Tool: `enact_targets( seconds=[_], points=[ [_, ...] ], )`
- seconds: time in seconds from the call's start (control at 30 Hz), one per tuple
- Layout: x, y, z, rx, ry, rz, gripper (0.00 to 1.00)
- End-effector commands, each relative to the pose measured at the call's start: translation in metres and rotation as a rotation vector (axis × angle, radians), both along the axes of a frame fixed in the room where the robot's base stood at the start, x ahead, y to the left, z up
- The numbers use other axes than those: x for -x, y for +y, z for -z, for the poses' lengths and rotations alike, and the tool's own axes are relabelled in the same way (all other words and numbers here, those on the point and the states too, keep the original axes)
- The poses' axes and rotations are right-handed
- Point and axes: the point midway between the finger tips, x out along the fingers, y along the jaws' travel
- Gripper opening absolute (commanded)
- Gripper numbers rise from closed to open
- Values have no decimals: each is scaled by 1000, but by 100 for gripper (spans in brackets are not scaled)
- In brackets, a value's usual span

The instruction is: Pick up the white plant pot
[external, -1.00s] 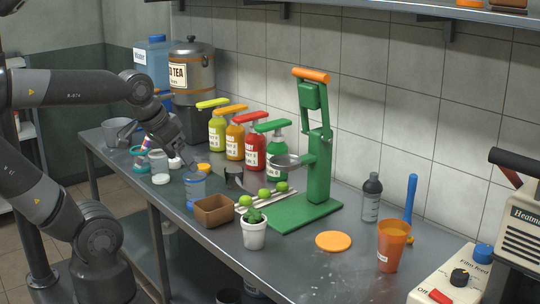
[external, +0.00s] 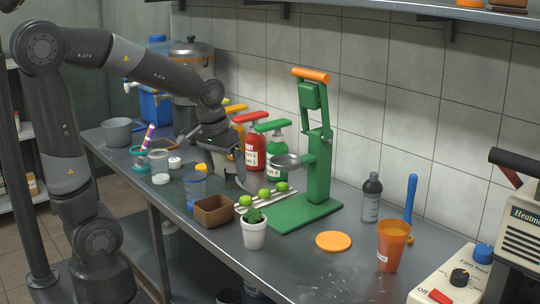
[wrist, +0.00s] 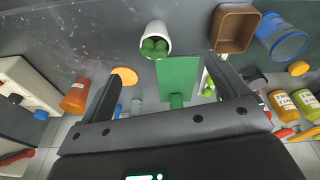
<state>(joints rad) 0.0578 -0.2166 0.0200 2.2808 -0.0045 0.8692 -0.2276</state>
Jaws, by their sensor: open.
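The white plant pot (external: 254,237) stands upright on the metal counter, with a small green plant (external: 253,216) in it. It also shows in the wrist view (wrist: 154,28), at the top middle, beyond my fingertips. My gripper (external: 232,176) is above the counter, behind and to the left of the pot in the external view, apart from it. In the wrist view my gripper (wrist: 162,68) has its two fingers wide apart with nothing between them in their grasp.
The brown box (external: 213,211) stands close left of the pot. The green press (external: 318,170) stands behind it to the right, with several limes (external: 264,193) beside its base. An orange disc (external: 333,241) and orange cup (external: 392,246) are to the right. The counter's front edge is near.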

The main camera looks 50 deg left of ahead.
Motion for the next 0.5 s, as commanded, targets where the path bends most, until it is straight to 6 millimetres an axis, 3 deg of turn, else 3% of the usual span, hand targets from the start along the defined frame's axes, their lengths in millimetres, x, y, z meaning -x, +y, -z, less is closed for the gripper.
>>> enact_targets(
  seconds=[0.3,0.5],
  points=[
    [-57,-11,66,4,152,-97,92],
    [-73,-16,93,-1,201,-133,92]
  ],
)
